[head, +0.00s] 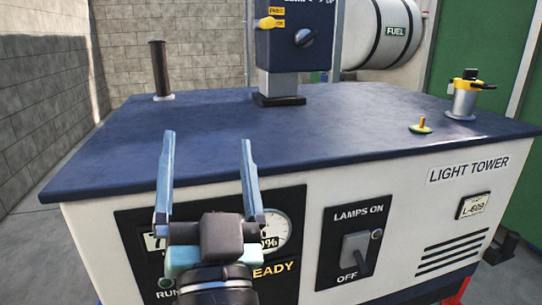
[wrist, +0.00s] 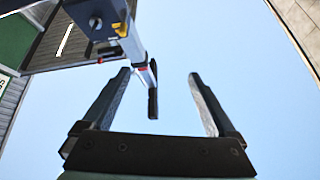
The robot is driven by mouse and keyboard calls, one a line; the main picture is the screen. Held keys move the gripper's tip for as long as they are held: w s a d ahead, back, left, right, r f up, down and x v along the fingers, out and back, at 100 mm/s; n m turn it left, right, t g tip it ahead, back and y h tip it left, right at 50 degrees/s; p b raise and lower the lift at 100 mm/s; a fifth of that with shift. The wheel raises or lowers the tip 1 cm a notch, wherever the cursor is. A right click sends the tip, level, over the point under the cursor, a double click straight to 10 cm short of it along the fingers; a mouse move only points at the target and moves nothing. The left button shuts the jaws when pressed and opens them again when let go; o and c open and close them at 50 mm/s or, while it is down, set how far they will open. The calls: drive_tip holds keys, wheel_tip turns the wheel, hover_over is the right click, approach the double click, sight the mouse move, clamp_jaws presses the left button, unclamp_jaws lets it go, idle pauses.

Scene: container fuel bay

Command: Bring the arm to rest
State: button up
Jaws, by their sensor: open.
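My gripper (head: 207,162) is open and empty, with its two blue-grey fingers pointing up in the head view. It stands in front of the light tower cabinet (head: 110,182), overlapping the front edge of its dark blue top and its gauge panel. In the wrist view, my gripper (wrist: 160,85) shows its fingers spread against blue sky, with nothing between them except the distant mast (wrist: 135,45) behind. My gripper hides part of the round gauge (head: 283,232) and the panel lettering. I cannot tell whether it touches the cabinet.
A control box (head: 295,30) with a knob and yellow lever stands on the cabinet top. A dark exhaust pipe (head: 159,68), a filler neck (head: 463,98) and a green-yellow cap (head: 420,126) are also on top. A lamp switch (head: 355,252) is on the front. A fuel tank (head: 385,33) hangs behind.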

drive_tip(key=s+d+r+n+t+h, duration=0.1)
drive_tip(key=s+d+r+t+h, duration=0.1)
drive_tip(key=s+d+r, duration=0.45)
drive_tip(key=s+d+r+t+h, duration=0.1)
drive_tip(key=s+r+h, duration=0.2)
drive_tip(key=r, duration=0.7)
wheel_tip(320, 180, up, 35)
drive_tip(key=p, duration=3.5)
drive_tip(key=shift+w+a+p, duration=0.35)
drive_tip(key=shift+w, duration=0.05)
drive_tip(key=shift+f, duration=0.15)
